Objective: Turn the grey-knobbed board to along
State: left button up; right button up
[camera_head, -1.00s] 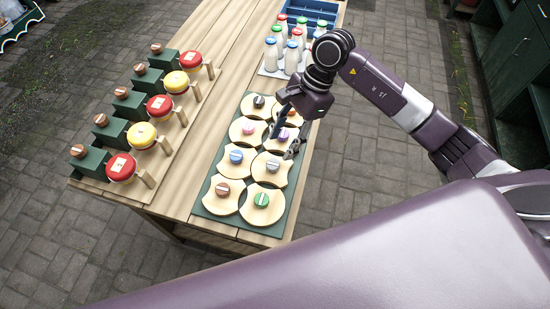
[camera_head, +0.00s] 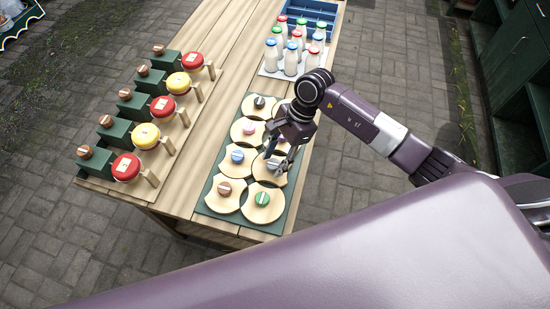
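The grey-knobbed board (camera_head: 262,172) is a round pale wooden piece in the right column of the green tray (camera_head: 209,207), second from the near end. Its grey knob (camera_head: 274,164) is partly hidden by my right gripper (camera_head: 277,157), so I cannot read the board's direction surely. My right gripper points down over this board, with its fingers apart on either side of the knob. I cannot tell whether they touch it. My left gripper is out of view.
Neighbouring boards have blue (camera_head: 237,156), green (camera_head: 262,199), brown (camera_head: 224,188), pink (camera_head: 249,128) and black (camera_head: 259,102) knobs. Milk bottles (camera_head: 291,60) and a blue crate (camera_head: 312,14) stand beyond. Red and yellow round pieces (camera_head: 146,136) line the left rack.

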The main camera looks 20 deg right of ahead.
jog(key=c, duration=0.9)
jog(key=m+t+b, duration=0.1)
jog(key=m+b, duration=0.1)
jog(key=m, duration=0.1)
jog(key=shift+s+f+m, duration=0.1)
jog(key=shift+m, duration=0.2)
jog(key=m+t+b, duration=0.1)
jog(key=m, duration=0.1)
jog(key=m+t+b, duration=0.1)
jog(key=m+b, duration=0.1)
jog(key=m, duration=0.1)
jog(key=shift+s+a+h, duration=0.1)
jog(key=shift+s+h, duration=0.05)
jog(key=shift+h, duration=0.15)
jog(key=m+b, duration=0.1)
jog(key=m, duration=0.1)
jog(key=m+t+h+b, duration=0.1)
jog(key=m+b, duration=0.1)
jog(key=shift+a+m+t, duration=0.1)
jog(key=shift+m+t, duration=0.2)
jog(key=shift+m, duration=0.1)
jog(key=shift+s+a+m+t+h+b, duration=0.15)
jog(key=shift+m+h+b, duration=0.4)
jog(key=shift+m, duration=0.6)
jog(key=shift+w+d+m+t+h+b, duration=0.1)
jog(key=shift+m+t+h+b, duration=0.3)
jog(key=shift+m, duration=0.75)
